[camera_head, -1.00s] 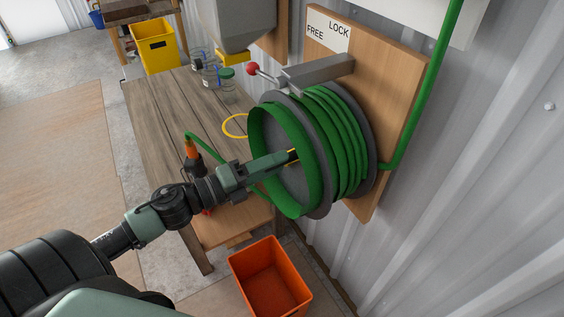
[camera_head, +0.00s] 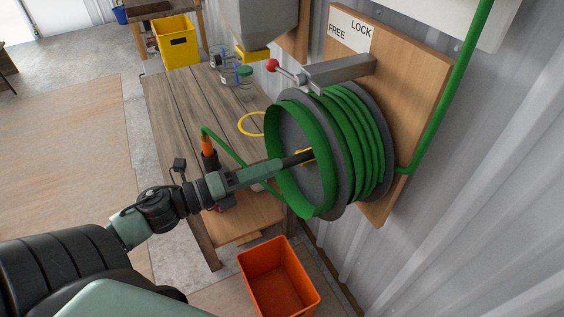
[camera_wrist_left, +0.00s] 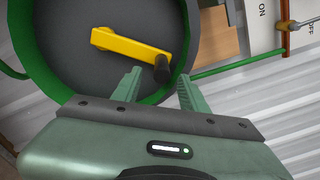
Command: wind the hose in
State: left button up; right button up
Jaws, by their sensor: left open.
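The hose reel (camera_head: 290,108) is mounted on a wooden board on the wall, with several turns of green hose (camera_head: 352,150) on it. Its yellow crank (camera_wrist_left: 130,44) ends in a black handle (camera_wrist_left: 162,69), which also shows in the head view (camera_head: 298,158). My left gripper (camera_wrist_left: 158,84) is open, its fingertips to either side of the handle's near end in the wrist view. I cannot tell whether they touch it. A lever with a red knob (camera_head: 272,66) points left, toward the FREE side of the FREE/LOCK sign (camera_head: 350,31). An orange nozzle (camera_head: 207,145) is at the hose's loose end. My right gripper is out of view.
A wooden bench (camera_head: 185,105) stands left of the reel, with jars (camera_head: 245,82) and a yellow ring (camera_head: 250,123). An orange bin (camera_head: 277,280) is on the floor below. A yellow bin (camera_head: 175,42) is farther back. The corrugated wall is close on the right.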

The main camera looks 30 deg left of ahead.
aim_at(313, 154)
pick_arm(q)
jog(key=w+d+m+p, duration=0.1)
jog(key=m+p, duration=0.1)
jog(key=m, duration=0.2)
jog(key=w+d+m+p, duration=0.1)
jog(key=w+m+p, duration=0.1)
jog(key=m, duration=0.2)
jog(key=w+d+m+p, duration=0.1)
jog(key=w+m+p, duration=0.1)
jog(key=m, duration=0.3)
jog(key=shift+w+r+p, duration=0.1)
jog(key=shift+r+p, duration=0.05)
jog(key=shift+p, duration=0.3)
jog(key=shift+w+d, duration=0.25)
jog(key=shift+w, duration=0.1)
grip_shut()
dwell(0.8)
